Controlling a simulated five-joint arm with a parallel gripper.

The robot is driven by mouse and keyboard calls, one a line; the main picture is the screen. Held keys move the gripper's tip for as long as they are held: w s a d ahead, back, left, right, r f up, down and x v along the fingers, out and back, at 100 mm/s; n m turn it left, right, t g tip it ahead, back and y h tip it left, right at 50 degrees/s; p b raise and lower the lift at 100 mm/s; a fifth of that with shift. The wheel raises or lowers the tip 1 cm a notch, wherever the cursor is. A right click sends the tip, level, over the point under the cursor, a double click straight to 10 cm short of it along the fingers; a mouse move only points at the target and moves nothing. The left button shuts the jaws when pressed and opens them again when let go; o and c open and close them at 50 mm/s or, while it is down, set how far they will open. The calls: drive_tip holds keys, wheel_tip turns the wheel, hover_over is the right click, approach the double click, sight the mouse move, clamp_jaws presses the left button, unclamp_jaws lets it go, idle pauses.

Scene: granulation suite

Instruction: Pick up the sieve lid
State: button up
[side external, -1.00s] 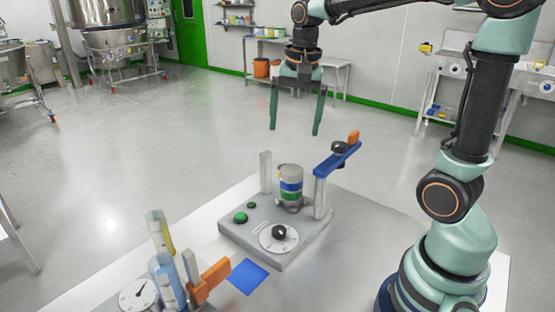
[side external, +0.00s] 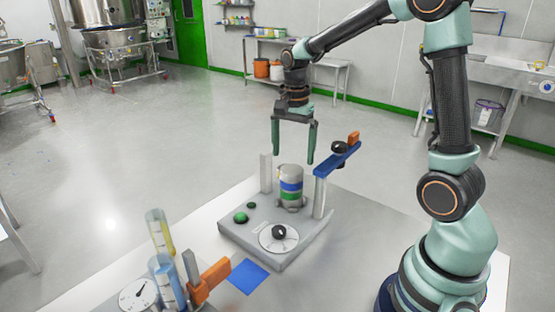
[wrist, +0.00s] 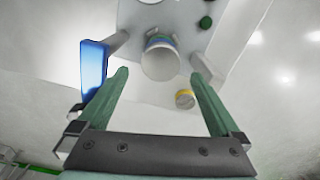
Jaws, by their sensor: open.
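The sieve stack (side external: 290,186) stands upright on the grey shaker base, with blue and green bands and a plain grey top (side external: 290,170). In the wrist view the stack (wrist: 160,50) shows its round grey top (wrist: 160,63) near the fingertips. A small yellow-rimmed round piece (wrist: 185,98) lies beyond the stack in the wrist view; I cannot tell which of these is the sieve lid. My gripper (side external: 292,154) is open and empty, pointing down, above and behind the stack. In the wrist view its fingers (wrist: 160,75) are spread wide, apart from the stack.
The shaker base (side external: 235,232) has a grey post (side external: 266,172) left and a blue clamp arm (side external: 338,159) swung right, close to the right finger. Glass cylinders (side external: 166,280) and an orange lever (side external: 210,280) stand front left. A blue patch (side external: 248,276) lies on the table.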

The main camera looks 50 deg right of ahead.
sight(291, 170)
wheel_tip(291, 170, down, 4)
drive_tip(key=shift+a+f, duration=0.15)
drive_tip(key=shift+f, duration=0.1)
drive_tip(key=c, duration=1.4)
drive_tip(key=shift+r, duration=0.1)
